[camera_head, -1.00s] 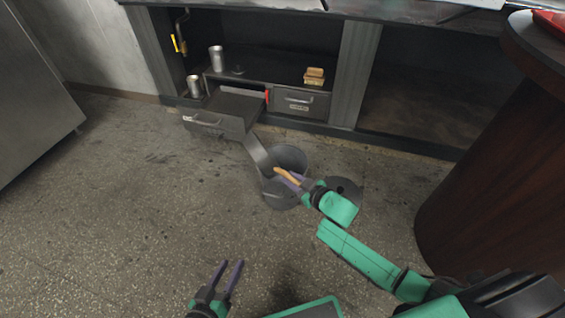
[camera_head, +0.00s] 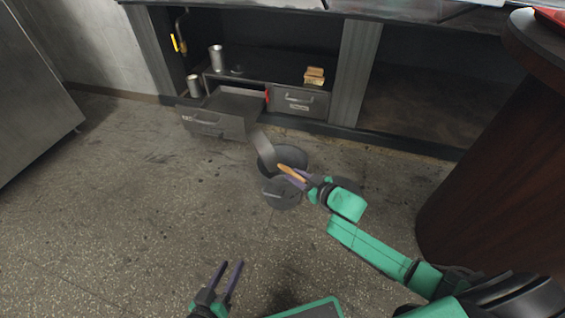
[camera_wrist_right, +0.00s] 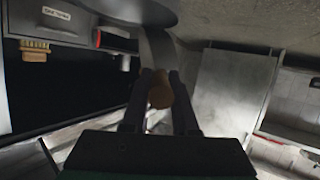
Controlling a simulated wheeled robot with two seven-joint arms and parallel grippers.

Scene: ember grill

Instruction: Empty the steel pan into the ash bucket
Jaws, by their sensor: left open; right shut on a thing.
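The steel pan (camera_head: 263,148) is a narrow grey metal scoop with a wooden handle (camera_head: 291,174). My right gripper (camera_head: 297,177) is shut on the handle. The pan's metal part reaches up and left over the rim of the ash bucket (camera_head: 284,193), a dark round pail on the floor. I cannot tell whether the pan holds anything. In the right wrist view the pan's metal part (camera_wrist_right: 156,48) stretches away beyond the handle end (camera_wrist_right: 161,92) between the fingers. My left gripper (camera_head: 229,267) is open and empty above the floor, lower in the head view.
An open drawer (camera_head: 215,123) juts from the counter behind the bucket, left of a shut drawer (camera_head: 300,103). Metal cups (camera_head: 216,58) and yellowish blocks (camera_head: 314,76) stand on the shelf. Floor at left is clear.

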